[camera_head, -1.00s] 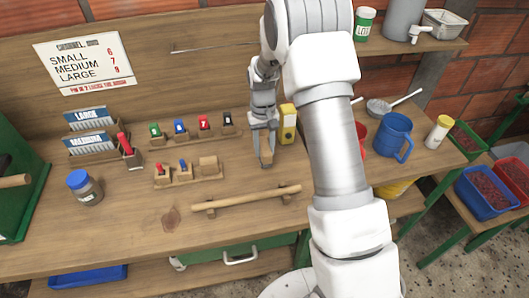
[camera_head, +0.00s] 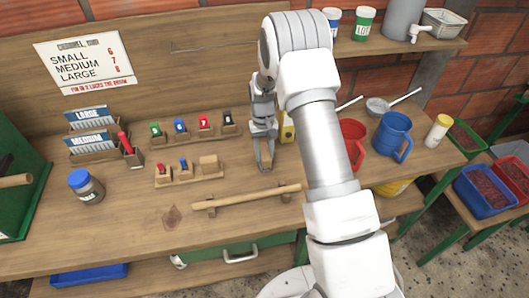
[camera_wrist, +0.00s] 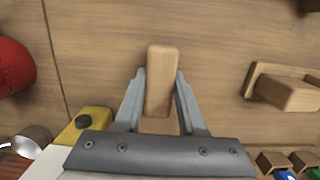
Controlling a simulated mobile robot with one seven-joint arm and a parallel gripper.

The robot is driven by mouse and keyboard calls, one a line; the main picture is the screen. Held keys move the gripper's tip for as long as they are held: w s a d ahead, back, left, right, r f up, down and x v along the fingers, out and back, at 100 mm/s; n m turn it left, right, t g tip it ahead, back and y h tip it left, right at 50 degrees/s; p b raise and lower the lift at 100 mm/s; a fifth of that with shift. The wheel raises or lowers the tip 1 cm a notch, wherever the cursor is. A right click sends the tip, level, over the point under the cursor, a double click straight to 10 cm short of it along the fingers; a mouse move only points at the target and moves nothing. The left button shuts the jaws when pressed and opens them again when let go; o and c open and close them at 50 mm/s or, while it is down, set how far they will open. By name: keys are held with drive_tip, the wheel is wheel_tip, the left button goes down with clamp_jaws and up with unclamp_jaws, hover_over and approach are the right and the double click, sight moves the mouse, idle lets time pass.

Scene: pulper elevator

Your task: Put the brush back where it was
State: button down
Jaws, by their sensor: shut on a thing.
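My gripper (camera_head: 265,166) points down over the middle of the wooden bench. It is shut on a pale wooden block-shaped piece, which I take to be the brush (camera_wrist: 159,80). In the wrist view the piece stands between both fingers and its plain end faces the camera. I cannot see bristles, and I cannot tell whether its underside touches the bench. A low wooden rack (camera_head: 190,176) with red and blue pieces and a wooden block (camera_head: 208,163) is left of my gripper.
A wooden rail (camera_head: 245,198) lies in front of my gripper. A yellow container (camera_head: 287,128) stands close behind it. A red mug (camera_head: 352,135) and blue mug (camera_head: 393,136) stand to the right. Several coloured pieces sit in a back rack (camera_head: 192,132). Bare bench lies around the gripper.

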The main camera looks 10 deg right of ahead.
drive_tip(key=c, duration=0.5)
unclamp_jaws()
wheel_tip(320, 180, up, 12)
drive_tip(key=w, duration=0.1)
wheel_tip(320, 180, up, 10)
drive_tip(key=t, duration=0.2)
hover_over(264, 148)
drive_tip(key=s, duration=0.5)
drive_tip(key=s+r+t, duration=0.1)
drive_tip(key=s+r, duration=0.7)
drive_tip(key=s+r+t, duration=0.2)
drive_tip(key=s+t, duration=0.2)
drive_tip(key=s, duration=1.3)
drive_tip(key=shift+s, duration=0.3)
drive_tip(key=shift+r, duration=0.1)
